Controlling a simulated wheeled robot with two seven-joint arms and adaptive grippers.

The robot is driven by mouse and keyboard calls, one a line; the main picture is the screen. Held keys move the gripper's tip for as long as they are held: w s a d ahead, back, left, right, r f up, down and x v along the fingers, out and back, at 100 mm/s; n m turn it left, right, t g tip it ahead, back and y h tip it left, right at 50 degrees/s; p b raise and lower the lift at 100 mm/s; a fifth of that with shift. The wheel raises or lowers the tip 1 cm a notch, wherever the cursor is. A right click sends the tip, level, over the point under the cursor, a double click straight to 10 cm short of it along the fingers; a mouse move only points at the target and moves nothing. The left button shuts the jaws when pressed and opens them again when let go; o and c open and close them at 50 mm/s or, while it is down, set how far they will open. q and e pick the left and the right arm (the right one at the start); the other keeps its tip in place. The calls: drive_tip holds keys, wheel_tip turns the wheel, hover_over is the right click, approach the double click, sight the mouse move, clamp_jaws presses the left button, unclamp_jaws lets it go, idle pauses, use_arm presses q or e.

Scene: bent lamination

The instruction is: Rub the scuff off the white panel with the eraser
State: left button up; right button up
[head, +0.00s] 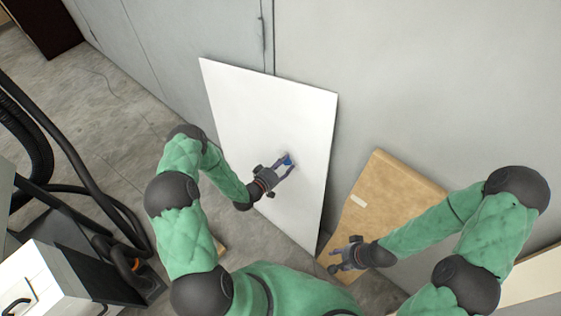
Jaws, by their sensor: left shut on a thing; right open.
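The white panel (255,105) leans against the grey wall in the middle of the head view. A faint dark mark shows around the eraser; the gripper hides part of that area. My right gripper (339,260) is open and empty, to the right of the panel's lower corner, in front of a brown board.
The brown board (392,185) leans on the wall right of the panel, with a small pale patch on it. Black hoses (75,160) and a white-topped machine (45,280) stand at the left. Bare concrete floor (120,120) lies left of the panel.

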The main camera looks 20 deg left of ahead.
sight(305, 171)
use_arm(q)
drive_tip(key=shift+s+d, duration=0.25)
drive_tip(key=shift+d, duration=0.35)
drive_tip(key=shift+s+d, duration=0.2)
drive_tip(key=shift+d, duration=0.45)
drive_tip(key=shift+s+d, duration=0.25)
drive_tip(key=shift+d, duration=0.35)
drive_tip(key=shift+d, duration=0.15)
drive_tip(key=shift+s+d, duration=0.25)
drive_tip(key=shift+d, duration=0.45)
drive_tip(key=shift+s+d, duration=0.2)
drive_tip(key=shift+d, duration=0.45)
drive_tip(key=shift+s+d+f+b, duration=0.1)
drive_tip(key=shift+s+f+b, duration=0.1)
drive_tip(key=shift+f+b, duration=0.3)
drive_tip(key=shift+w+a+r+b, duration=0.1)
drive_tip(key=shift+w+a+b, duration=0.3)
drive_tip(key=shift+a, duration=0.7)
drive_tip(key=shift+w+a+b, duration=0.1)
drive_tip(key=shift+w+a, duration=0.5)
drive_tip(key=shift+a, duration=0.45)
drive_tip(key=shift+w+a+b, duration=0.45)
drive_tip(key=shift+a+b, duration=0.2)
drive_tip(key=shift+a, duration=0.85)
drive_tip(key=shift+w+a+b, duration=0.5)
drive_tip(key=shift+a+b, duration=0.1)
drive_tip(key=shift+a, duration=0.9)
drive_tip(key=shift+w+a+b, duration=0.45)
drive_tip(key=shift+a+b, duration=0.2)
drive_tip(key=shift+a, duration=0.85)
